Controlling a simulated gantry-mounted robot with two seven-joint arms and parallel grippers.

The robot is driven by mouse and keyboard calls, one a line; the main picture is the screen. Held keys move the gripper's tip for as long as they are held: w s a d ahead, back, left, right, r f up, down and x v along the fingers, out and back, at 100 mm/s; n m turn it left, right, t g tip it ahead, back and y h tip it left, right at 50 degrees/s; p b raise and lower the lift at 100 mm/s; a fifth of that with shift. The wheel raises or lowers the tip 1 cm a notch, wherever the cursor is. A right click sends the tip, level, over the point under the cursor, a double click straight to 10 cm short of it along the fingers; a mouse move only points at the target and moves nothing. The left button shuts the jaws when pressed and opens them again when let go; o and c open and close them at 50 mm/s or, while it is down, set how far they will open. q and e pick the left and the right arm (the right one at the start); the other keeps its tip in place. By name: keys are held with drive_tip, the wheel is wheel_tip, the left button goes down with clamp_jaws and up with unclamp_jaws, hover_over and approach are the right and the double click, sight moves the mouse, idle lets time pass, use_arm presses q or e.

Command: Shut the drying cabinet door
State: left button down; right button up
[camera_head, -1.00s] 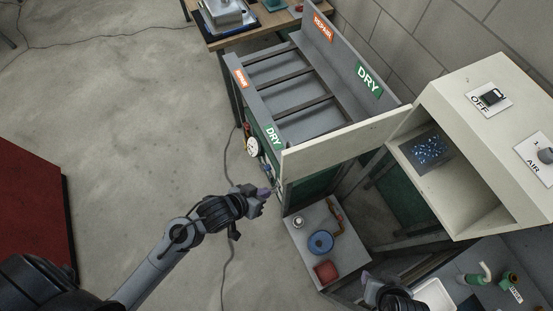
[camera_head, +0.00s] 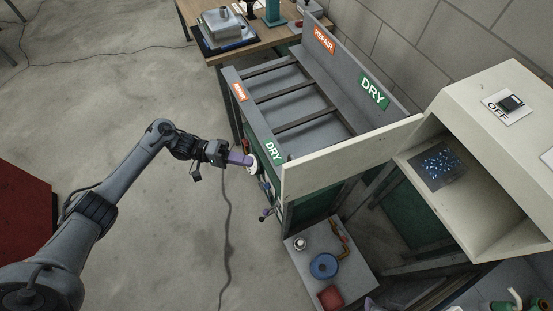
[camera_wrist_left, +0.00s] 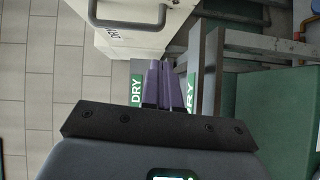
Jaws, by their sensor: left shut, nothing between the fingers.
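The drying cabinet (camera_head: 480,140) is a cream box at the right with its front open. Its door (camera_head: 345,160) stands swung wide, reaching left across the end of the grey rack. In the left wrist view a pale panel, which looks like the door (camera_wrist_left: 112,38), shows a grey bar handle (camera_wrist_left: 135,24) at the top. My left gripper (camera_head: 246,159), with purple fingers, is shut and empty left of the door's free end, beside the rack's DRY label. The fingers also show in the left wrist view (camera_wrist_left: 166,84).
The grey slatted rack (camera_head: 262,118) with DRY and REPAIR labels stands behind the door. A gauge and valves line its near-left side. A low grey table (camera_head: 335,284) with a blue round part stands below the door. Open floor lies left.

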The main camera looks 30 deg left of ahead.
use_arm(q)
wheel_tip(320, 180, up, 3)
drive_tip(key=w+a, duration=0.1)
drive_tip(key=a, duration=0.2)
drive_tip(key=s+r+p+x, duration=0.1)
drive_tip(key=p+x, duration=0.2)
drive_tip(key=x, duration=1)
drive_tip(key=shift+s+d+r+n+t+h, duration=0.15)
drive_tip(key=shift+s+r+n+t+h, duration=0.15)
drive_tip(key=shift+s+r+n, duration=0.1)
